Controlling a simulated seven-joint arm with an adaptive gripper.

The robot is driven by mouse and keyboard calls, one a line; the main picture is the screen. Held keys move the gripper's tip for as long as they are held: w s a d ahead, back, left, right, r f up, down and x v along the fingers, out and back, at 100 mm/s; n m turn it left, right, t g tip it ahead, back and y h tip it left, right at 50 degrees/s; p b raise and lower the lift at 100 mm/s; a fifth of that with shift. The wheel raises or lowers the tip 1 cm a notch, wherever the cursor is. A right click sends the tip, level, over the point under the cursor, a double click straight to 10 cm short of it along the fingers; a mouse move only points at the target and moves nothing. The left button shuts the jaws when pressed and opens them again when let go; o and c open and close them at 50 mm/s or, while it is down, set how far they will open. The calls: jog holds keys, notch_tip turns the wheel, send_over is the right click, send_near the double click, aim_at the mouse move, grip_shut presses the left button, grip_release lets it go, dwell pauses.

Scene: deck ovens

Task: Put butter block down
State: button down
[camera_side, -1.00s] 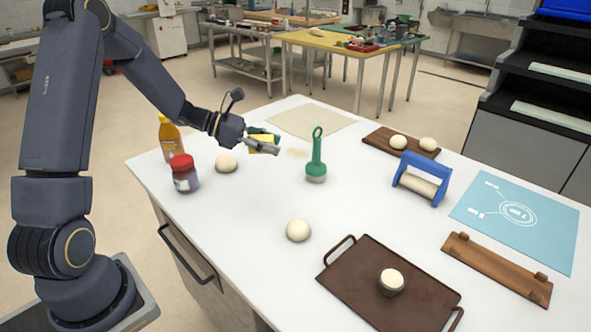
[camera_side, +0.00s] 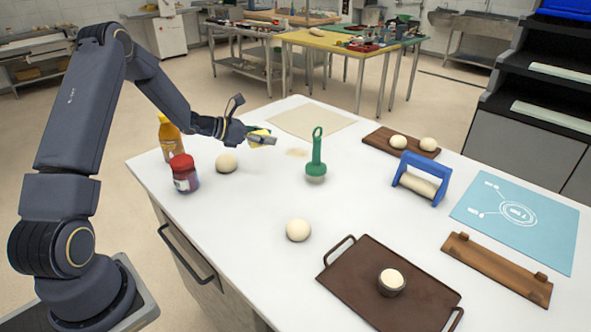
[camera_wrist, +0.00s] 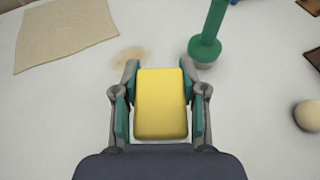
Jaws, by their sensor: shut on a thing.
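The yellow butter block (camera_wrist: 161,104) sits between the two fingers of my gripper (camera_wrist: 160,100) in the wrist view, with a finger pressed to each side. In the side view my gripper (camera_side: 262,137) is at the far left part of the white table, and only a bit of the butter block (camera_side: 258,131) shows behind the fingers. I cannot tell for sure whether the block touches the table or hangs just above it.
A green-handled tool (camera_side: 316,160) stands right of my gripper. A dough ball (camera_side: 226,163), a red-lidded jar (camera_side: 184,174) and an amber bottle (camera_side: 169,139) stand left of it. A beige cloth (camera_side: 311,122) lies behind.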

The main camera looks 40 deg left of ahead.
send_over(282, 159)
jog(key=f, duration=0.7)
jog(key=shift+s+d, duration=0.1)
jog(key=shift+s, duration=0.2)
jog(key=shift+w+f, duration=0.15)
jog(key=shift+f, duration=0.75)
jog(key=shift+w+f, duration=0.1)
jog(key=shift+f, duration=0.8)
jog(key=shift+f, duration=0.15)
jog(key=c, duration=0.6)
grip_release()
jog(key=shift+c, duration=0.2)
